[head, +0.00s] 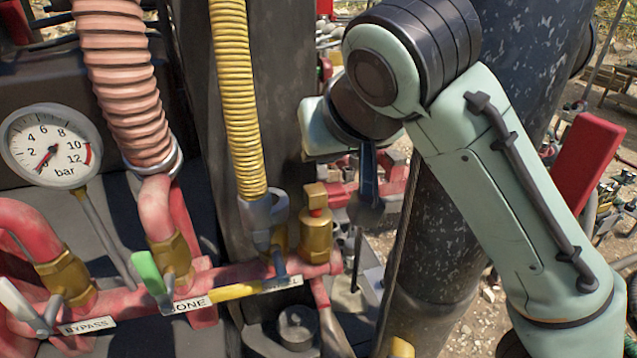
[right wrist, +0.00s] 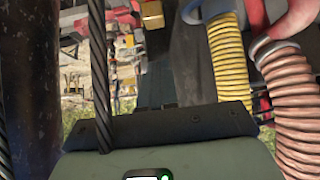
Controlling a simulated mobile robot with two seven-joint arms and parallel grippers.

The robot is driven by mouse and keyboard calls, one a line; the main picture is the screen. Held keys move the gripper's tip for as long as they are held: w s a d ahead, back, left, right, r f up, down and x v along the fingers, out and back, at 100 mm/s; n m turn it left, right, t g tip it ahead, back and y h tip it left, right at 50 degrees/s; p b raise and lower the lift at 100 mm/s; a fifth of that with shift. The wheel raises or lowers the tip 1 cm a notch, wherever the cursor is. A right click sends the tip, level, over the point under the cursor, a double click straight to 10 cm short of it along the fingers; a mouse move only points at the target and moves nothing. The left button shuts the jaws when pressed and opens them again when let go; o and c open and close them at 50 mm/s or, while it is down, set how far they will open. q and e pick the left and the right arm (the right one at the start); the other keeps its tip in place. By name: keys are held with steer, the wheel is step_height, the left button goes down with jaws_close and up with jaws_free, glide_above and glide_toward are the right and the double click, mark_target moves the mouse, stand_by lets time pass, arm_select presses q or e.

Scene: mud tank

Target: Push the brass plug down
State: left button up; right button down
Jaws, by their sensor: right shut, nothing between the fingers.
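The brass plug (head: 316,194) stands upright in the head view at the right end of the red pipe manifold. Its square head sits above a brass body (head: 316,236), with a narrow red band between them. Brass, probably the same fitting, shows at the top of the right wrist view (right wrist: 152,14). My right gripper (head: 366,208) points down just right of the plug, apart from it in the picture. It is shut with nothing in it. Its fingertips are dark and hard to make out. My left gripper is not in view.
A yellow hose (head: 236,95) rises left of the plug. A yellow-handled valve (head: 236,292) and green-handled valve (head: 148,272) sit along the manifold. A pressure gauge (head: 50,146) is at left. A thick dark column (head: 440,220) stands behind my right arm.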

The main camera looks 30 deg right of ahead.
mark_target(312, 189)
steer(key=w+f, duration=0.1)
steer(key=f, duration=0.1)
steer(key=w+f, duration=0.2)
steer(key=f, duration=0.1)
steer(key=w+d+f, duration=0.1)
steer(key=f, duration=0.1)
steer(key=shift+w+f+b, duration=0.15)
steer(key=shift+f+b, duration=0.15)
steer(key=shift+b, duration=0.05)
steer(key=shift+s+f, duration=0.2)
steer(key=shift+f, duration=0.15)
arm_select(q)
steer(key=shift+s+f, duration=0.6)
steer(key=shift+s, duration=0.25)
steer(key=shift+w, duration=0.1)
arm_select(e)
steer(key=shift+w, duration=0.2)
steer(key=shift+w+f, duration=0.1)
